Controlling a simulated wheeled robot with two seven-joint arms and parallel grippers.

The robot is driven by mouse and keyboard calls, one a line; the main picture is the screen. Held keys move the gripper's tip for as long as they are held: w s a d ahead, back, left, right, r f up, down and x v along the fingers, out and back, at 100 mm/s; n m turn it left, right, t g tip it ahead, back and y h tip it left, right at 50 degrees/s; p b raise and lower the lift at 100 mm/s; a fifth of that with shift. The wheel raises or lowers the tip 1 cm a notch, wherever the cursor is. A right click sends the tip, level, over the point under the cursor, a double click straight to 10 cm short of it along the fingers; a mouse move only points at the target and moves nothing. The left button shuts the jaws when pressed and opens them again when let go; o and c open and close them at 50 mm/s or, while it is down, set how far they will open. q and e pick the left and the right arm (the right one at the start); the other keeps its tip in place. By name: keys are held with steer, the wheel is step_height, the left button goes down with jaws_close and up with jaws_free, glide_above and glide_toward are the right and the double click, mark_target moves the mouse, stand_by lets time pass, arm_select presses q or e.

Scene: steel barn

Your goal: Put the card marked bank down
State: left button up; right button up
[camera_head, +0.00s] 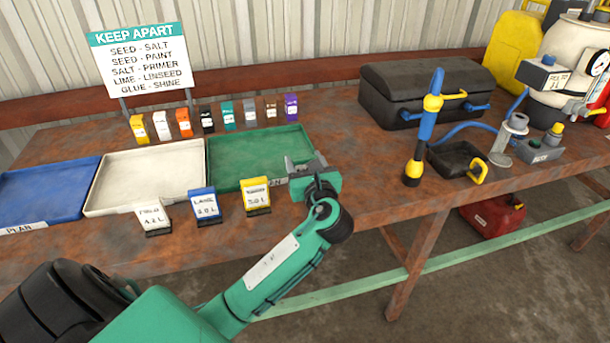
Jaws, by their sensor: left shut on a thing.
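My left gripper (304,169) reaches over the front right corner of the green tray (245,140). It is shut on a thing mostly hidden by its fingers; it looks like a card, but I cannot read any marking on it. Three cards stand in a row in front of the trays: a white one reading FIELD (152,217), a blue one reading LANE (206,205) and a yellow one (256,195) whose word is too small to read surely. The yellow card is just left of the gripper. My right gripper is out of view.
A blue tray (47,187) and a white tray (145,178) lie left of the green one. Several small coloured packets stand behind, below a KEEP APART sign (142,60). A black case (425,92), blue-yellow tool (425,125) and black pan (455,158) stand right. Bare tabletop (370,165) lies right of the gripper.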

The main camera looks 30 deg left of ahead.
arm_select(q)
step_height(320, 180, down, 3)
steer(key=shift+f, duration=0.4)
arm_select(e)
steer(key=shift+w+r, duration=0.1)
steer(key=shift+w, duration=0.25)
arm_select(q)
steer(key=o, duration=1.3)
steer(key=shift+f, duration=0.1)
steer(key=shift+c, duration=0.2)
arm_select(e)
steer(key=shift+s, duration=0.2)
arm_select(q)
steer(key=v, duration=1.2)
steer(key=shift+b, duration=0.45)
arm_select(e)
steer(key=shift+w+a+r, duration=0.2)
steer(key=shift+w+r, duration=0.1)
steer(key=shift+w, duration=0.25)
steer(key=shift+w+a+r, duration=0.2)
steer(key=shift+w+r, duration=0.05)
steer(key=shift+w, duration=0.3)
